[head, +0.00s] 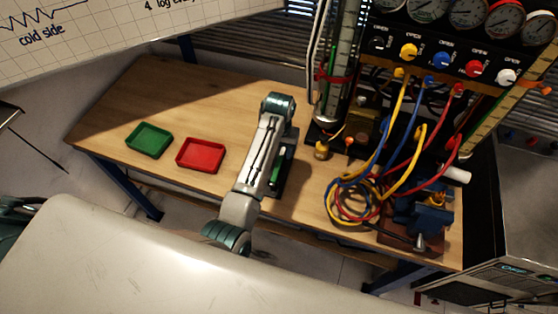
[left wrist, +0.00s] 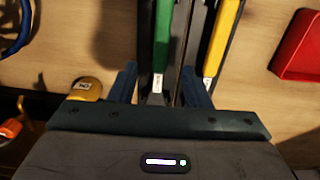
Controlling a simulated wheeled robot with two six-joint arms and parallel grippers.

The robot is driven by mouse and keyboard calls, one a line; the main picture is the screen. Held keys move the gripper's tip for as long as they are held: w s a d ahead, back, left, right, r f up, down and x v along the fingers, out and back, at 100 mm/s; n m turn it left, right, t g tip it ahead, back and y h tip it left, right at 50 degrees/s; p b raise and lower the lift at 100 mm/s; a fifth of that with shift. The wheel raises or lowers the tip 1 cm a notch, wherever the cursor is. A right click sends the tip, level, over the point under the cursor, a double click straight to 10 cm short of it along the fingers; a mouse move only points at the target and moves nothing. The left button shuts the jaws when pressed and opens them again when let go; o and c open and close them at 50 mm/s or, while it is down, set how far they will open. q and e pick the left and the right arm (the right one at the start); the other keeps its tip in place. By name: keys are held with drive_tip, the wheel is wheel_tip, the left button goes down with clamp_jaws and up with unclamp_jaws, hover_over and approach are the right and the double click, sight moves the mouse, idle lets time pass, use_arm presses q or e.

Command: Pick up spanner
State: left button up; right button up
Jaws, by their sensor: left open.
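Two long-handled tools lie side by side on a dark holder (head: 286,186): one with a green handle (left wrist: 163,40), one with a yellow handle (left wrist: 221,42). Only their handles show in the left wrist view, so I cannot tell which is the spanner. The green handle also shows in the head view (head: 277,166), partly behind my left arm. My left gripper (left wrist: 163,82) is open, its fingers on either side of the green handle's end. The yellow handle is just right of the right finger. I cannot tell whether anything touches. My right gripper is out of view.
A green tray (head: 149,140) and a red tray (head: 200,154) sit on the wooden table (head: 110,105) to the left. Coiled hoses (head: 350,200), a blue vise (head: 425,213) and the gauge panel (head: 440,60) crowd the right. The table's back left is clear.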

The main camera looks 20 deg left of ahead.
sight(279, 163)
use_arm(q)
drive_tip(key=shift+s+f+p, duration=0.1)
drive_tip(key=shift+f+p, duration=0.25)
drive_tip(key=f, duration=0.1)
drive_tip(key=f+p, duration=0.1)
drive_tip(key=f, duration=0.1)
drive_tip(key=shift+s+f+p, duration=0.2)
drive_tip(key=shift+s+p, duration=0.05)
drive_tip(key=shift+p, duration=0.1)
drive_tip(key=shift+f, duration=0.55)
clamp_jaws()
drive_tip(key=shift+w, duration=0.1)
